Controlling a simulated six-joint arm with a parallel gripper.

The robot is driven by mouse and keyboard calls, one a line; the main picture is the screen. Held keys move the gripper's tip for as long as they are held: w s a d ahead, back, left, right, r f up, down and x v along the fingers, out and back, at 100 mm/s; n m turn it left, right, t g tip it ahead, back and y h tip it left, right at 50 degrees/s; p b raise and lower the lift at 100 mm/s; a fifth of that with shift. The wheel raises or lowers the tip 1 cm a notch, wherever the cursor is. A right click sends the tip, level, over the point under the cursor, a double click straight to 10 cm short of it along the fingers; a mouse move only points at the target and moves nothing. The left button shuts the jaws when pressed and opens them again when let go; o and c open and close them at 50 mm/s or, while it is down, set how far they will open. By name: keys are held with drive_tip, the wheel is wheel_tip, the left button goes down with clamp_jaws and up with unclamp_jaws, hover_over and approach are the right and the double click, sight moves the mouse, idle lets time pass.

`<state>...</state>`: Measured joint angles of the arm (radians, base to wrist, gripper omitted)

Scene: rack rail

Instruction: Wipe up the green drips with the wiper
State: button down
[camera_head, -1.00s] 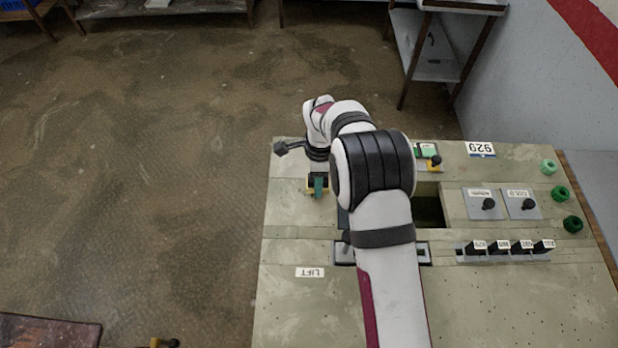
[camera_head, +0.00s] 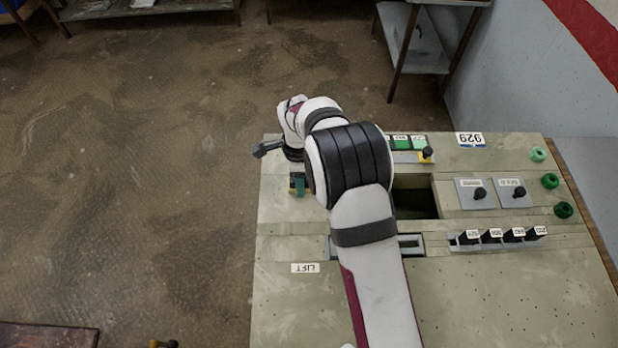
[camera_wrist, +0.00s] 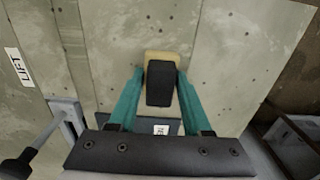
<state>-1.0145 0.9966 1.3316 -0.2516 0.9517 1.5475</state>
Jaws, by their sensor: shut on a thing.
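My gripper (camera_wrist: 160,80) has teal fingers closed on the wiper, a black block (camera_wrist: 160,88) with a pale yellow pad (camera_wrist: 162,56) showing beyond it. The wiper is over the pale grey-green panel top (camera_wrist: 120,40); I cannot tell whether its pad touches the surface. In the head view, my gripper (camera_head: 298,186) is near the panel's left edge, and the wrist hides most of the wiper. I make out no green drips in either view; my arm covers part of the panel.
A LIFT label (camera_head: 305,268) and a slotted plate (camera_head: 411,246) lie nearer. A dark opening (camera_head: 415,197), two black-knobbed plates (camera_head: 475,194), a row of black switches (camera_head: 492,237) and green round knobs (camera_head: 550,181) are to the right. Open floor (camera_head: 140,200) is left.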

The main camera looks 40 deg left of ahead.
drive_tip(key=shift+s+a, duration=1)
drive_tip(key=shift+s, duration=0.05)
drive_tip(key=shift+w+d+r, duration=0.15)
drive_tip(key=shift+w+d, duration=1.15)
drive_tip(key=shift+w, duration=0.05)
drive_tip(key=shift+w+d+f, duration=0.2)
drive_tip(key=shift+w+d, duration=1.15)
drive_tip(key=shift+r, duration=3.05)
